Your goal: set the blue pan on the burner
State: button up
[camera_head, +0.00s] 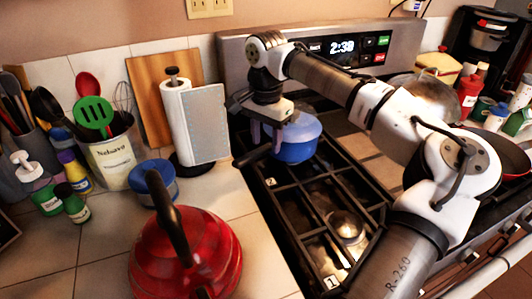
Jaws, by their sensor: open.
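The blue pan (297,140) sits upright at the rear left of the black stove grate (318,188). Its dark handle (256,155) points left and toward the front, over the stove's left edge. My gripper (266,142) is pointed down at the pan's left side, by the handle's base. The gripper is open. Whether its fingers touch the pan or handle is unclear. The burner under the pan is hidden. The front left burner (346,224) is bare, between the labels 2 and 1.
A red kettle (185,262) and a blue jar (155,182) stand on the counter left of the stove. A paper towel holder (185,120) stands behind, near the pan. My arm hides part of the stove's right side, where a pot (428,97) stands.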

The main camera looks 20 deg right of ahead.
notch_tip(320, 180, up, 7)
dwell(0.3)
